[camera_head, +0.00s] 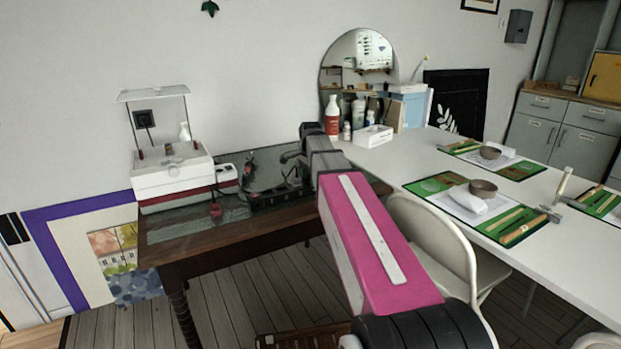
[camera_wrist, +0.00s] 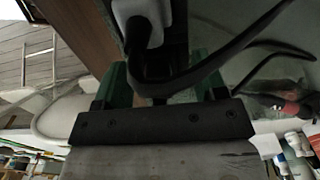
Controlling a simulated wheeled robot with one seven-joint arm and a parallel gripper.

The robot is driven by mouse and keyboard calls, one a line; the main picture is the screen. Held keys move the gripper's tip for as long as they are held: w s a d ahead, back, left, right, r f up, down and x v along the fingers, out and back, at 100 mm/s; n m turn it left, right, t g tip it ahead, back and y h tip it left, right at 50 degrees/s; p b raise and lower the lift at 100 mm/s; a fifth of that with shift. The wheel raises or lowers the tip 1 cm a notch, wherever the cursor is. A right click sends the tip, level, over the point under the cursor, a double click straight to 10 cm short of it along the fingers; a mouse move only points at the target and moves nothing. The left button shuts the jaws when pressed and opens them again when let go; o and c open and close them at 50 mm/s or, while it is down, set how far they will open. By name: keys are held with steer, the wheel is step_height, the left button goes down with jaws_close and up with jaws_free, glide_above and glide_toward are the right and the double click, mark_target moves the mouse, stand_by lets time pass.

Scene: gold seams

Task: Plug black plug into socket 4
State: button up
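A black socket strip (camera_head: 272,198) lies on the dark wooden table, below and left of my gripper in the head view. My gripper (camera_wrist: 160,88) has its two green fingers apart, on either side of dark parts in the wrist view. A white plug (camera_wrist: 135,22) sits at the strip in that view. A black plug or cord end (camera_wrist: 150,85) shows between the fingers, with a black cord curving up to the right. I see no clear grip on it. Socket numbers are not readable, and my gripper hides part of the strip.
A white and red machine (camera_head: 172,178) stands on the table's left, with a small red object (camera_head: 215,209) beside it. A white table (camera_head: 430,165) with place settings and a pale chair (camera_head: 440,235) stand at right. A wall outlet (camera_head: 144,119) is behind.

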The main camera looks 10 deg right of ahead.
step_height(320, 180, up, 11)
steer(key=shift+f, duration=0.1)
stand_by(0.7)
